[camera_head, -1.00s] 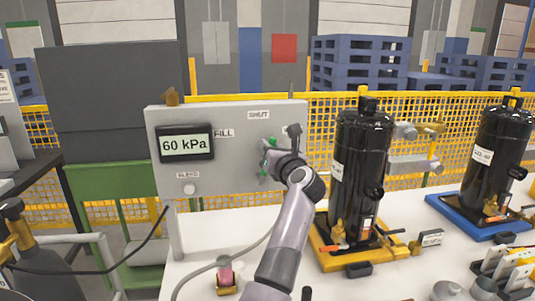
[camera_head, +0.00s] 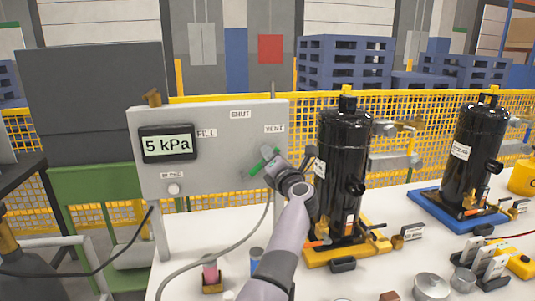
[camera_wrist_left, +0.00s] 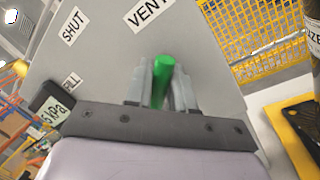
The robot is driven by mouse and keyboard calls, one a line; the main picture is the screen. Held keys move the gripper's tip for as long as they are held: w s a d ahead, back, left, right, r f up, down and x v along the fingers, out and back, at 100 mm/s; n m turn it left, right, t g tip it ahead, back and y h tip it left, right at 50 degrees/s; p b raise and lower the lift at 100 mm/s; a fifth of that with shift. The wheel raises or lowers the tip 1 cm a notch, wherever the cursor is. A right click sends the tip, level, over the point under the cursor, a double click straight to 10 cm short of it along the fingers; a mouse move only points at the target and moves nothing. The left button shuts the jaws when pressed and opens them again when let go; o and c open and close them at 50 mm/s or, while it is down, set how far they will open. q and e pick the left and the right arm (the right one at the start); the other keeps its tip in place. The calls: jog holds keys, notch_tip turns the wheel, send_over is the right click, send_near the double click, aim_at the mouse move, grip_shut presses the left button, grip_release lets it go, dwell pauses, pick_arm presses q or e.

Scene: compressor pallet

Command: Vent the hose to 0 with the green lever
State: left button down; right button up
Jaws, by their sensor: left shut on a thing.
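The green lever (camera_head: 258,167) sits on the grey panel (camera_head: 215,182) and slants up to the right, toward the VENT label (camera_head: 275,128). My left gripper (camera_head: 268,160) is shut on it. In the left wrist view the lever's green end (camera_wrist_left: 161,82) stands between the two fingers. The panel's display (camera_head: 168,143) reads 5 kPa. The labels FILL (camera_head: 206,133) and SHUT (camera_head: 240,114) are also on the panel. The lever's pivot is partly hidden by my gripper. My right gripper is out of view.
A black compressor (camera_head: 343,165) on a yellow base stands close right of my left arm. Another compressor (camera_head: 470,150) on a blue base is farther right. A grey hose (camera_head: 215,262) curves over the white table in front of the panel. Small parts lie at the lower right.

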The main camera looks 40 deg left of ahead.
pick_arm(q)
jog(key=shift+w+d+f, duration=0.1)
dwell(0.5)
jog(key=c, duration=1.1)
grip_release()
jog(key=p+v, duration=0.1)
jog(key=v, duration=0.6)
jog(key=shift+p, duration=0.3)
jog(key=shift+f, duration=0.1)
